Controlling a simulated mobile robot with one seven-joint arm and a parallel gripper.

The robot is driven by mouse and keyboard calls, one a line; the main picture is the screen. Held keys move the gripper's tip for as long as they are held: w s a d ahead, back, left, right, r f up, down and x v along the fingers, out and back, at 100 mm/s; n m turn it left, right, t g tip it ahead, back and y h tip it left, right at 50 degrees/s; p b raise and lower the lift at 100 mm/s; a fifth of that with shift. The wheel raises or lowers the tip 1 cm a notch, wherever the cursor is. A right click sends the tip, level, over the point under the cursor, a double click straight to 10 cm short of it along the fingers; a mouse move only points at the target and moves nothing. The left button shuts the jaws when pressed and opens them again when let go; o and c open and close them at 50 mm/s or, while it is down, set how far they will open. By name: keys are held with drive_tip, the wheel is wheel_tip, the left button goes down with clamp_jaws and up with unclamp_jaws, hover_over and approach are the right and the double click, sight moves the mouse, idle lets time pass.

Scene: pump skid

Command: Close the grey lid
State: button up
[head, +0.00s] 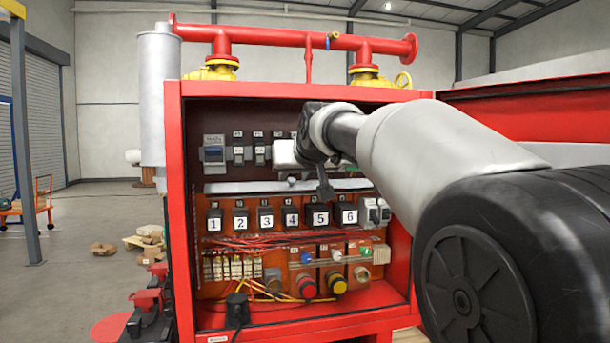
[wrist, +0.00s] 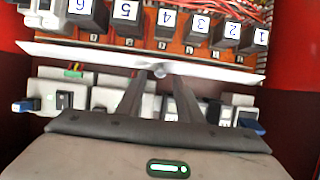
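The grey lid (head: 285,186) is a long pale panel seen almost edge-on in the head view, between the upper breaker row and the numbered blocks. In the wrist view, which shows the scene upside down, the lid (wrist: 95,58) runs across the picture with a small round knob (wrist: 160,70) at its middle. It stands out and leaves the breakers in view. My gripper (head: 325,194) is at the lid, fingers pointing down in the head view. In the wrist view the fingertips (wrist: 160,78) are apart, one on each side of the knob; whether they press on it is unclear.
The red cabinet (head: 174,200) surrounds the work area with close side walls. Blocks numbered 1 to 6 (head: 240,220) sit below the lid, with wires, terminals and buttons (head: 306,286) lower down. My arm hides the upper right of the cabinet.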

drive_tip(key=shift+x, duration=0.9)
drive_tip(key=shift+c, duration=0.4)
clamp_jaws()
drive_tip(key=shift+f, duration=0.1)
